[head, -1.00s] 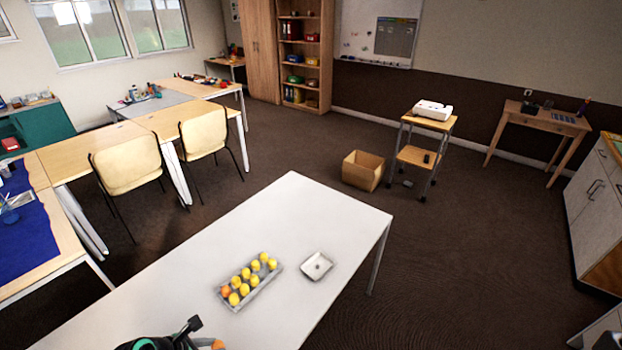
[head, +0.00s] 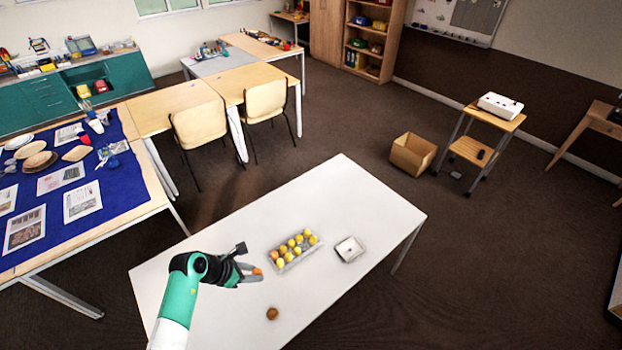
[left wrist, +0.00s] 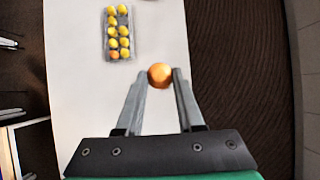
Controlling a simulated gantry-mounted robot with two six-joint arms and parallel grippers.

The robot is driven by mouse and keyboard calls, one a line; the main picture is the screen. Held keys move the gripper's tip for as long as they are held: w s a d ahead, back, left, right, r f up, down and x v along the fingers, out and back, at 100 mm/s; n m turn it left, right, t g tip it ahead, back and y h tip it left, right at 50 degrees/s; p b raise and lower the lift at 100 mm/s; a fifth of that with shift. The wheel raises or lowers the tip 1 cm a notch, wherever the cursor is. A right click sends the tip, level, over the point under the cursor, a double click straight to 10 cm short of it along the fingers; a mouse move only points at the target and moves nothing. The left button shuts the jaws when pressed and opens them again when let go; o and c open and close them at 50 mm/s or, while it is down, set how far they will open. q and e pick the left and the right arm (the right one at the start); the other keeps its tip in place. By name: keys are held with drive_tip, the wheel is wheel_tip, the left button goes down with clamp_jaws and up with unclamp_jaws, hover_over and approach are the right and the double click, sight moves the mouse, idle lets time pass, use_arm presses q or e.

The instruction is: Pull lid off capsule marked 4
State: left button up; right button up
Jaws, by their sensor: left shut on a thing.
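My left gripper (head: 255,275) is shut on a small orange capsule (head: 257,271), or a part of one, above the white table. In the left wrist view the orange capsule (left wrist: 160,76) sits between the fingertips of the left gripper (left wrist: 163,80). A round brown-orange piece (head: 272,313) lies apart on the table, nearer the front edge; I cannot tell whether it is whole. A grey tray (head: 300,259) holds two rows of mostly yellow capsules, with an orange one at its near end. No numbers are readable. My right gripper is not in view.
A small white square dish (head: 350,249) stands right of the tray on the white table (head: 377,215). The table around the gripper is mostly clear. A blue-covered table (head: 115,170) stands at the left, apart from the white one.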

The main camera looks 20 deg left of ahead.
use_arm(q)
drive_tip(key=s+d+r+m+g+h, duration=0.1)
drive_tip(key=s+d+r+m, duration=0.1)
drive_tip(key=d, duration=0.6)
drive_tip(key=s+d+r+m+g+h, duration=0.1)
drive_tip(key=s+d+r+m, duration=0.1)
drive_tip(key=s+d, duration=0.3)
drive_tip(key=s+d+r+m+g, duration=0.1)
drive_tip(key=s+d+m, duration=0.3)
drive_tip(key=d, duration=0.9)
drive_tip(key=shift+r+h, duration=0.4)
drive_tip(key=shift+d, duration=0.1)
